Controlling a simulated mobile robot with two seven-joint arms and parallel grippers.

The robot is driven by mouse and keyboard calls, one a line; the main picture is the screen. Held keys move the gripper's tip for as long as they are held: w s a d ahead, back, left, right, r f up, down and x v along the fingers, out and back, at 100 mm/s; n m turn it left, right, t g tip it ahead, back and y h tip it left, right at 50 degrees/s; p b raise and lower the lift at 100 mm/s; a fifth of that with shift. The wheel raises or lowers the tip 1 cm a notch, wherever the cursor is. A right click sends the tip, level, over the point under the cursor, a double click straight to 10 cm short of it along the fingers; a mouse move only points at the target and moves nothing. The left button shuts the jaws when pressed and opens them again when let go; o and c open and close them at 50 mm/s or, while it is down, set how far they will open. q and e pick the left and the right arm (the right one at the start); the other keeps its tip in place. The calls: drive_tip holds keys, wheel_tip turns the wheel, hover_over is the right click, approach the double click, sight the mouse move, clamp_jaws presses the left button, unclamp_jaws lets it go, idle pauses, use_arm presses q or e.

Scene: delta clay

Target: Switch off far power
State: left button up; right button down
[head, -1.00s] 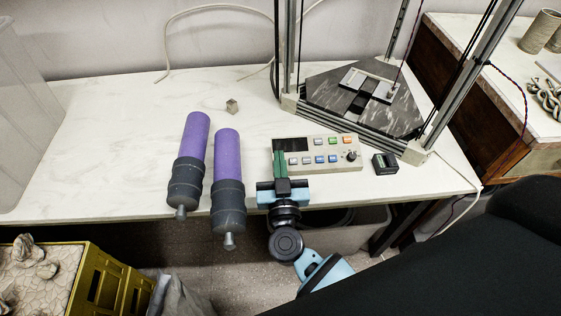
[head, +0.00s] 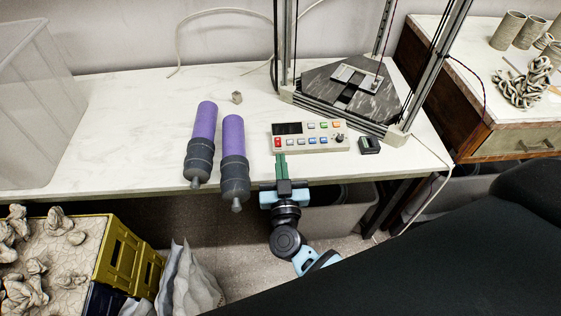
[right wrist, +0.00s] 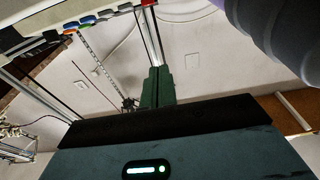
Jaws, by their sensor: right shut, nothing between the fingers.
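A pale control panel (head: 310,149) with a dark display (head: 288,129) lies on the white table near its front edge. It has several coloured buttons, a red button (head: 278,142) at front left and a dark knob (head: 339,138) at right. A small black box (head: 369,145) sits right of the panel. My right gripper (head: 281,160) is shut and empty, its green fingertips at the panel's front edge just below the red button; whether they touch is unclear. The right wrist view shows the green fingers (right wrist: 158,84) and the red button (right wrist: 148,3). My left gripper is out of view.
Two purple-and-black cylinders (head: 233,141) lie left of the panel. A metal frame with a dark triangular base (head: 322,88) stands behind it. A clear bin (head: 35,120) is at left, a yellow crate (head: 117,258) below. The table between bin and cylinders is clear.

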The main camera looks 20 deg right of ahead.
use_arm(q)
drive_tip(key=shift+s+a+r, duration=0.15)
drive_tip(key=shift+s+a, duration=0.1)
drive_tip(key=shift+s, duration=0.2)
use_arm(e)
drive_tip(key=shift+s+a, duration=0.1)
drive_tip(key=shift+s, duration=0.35)
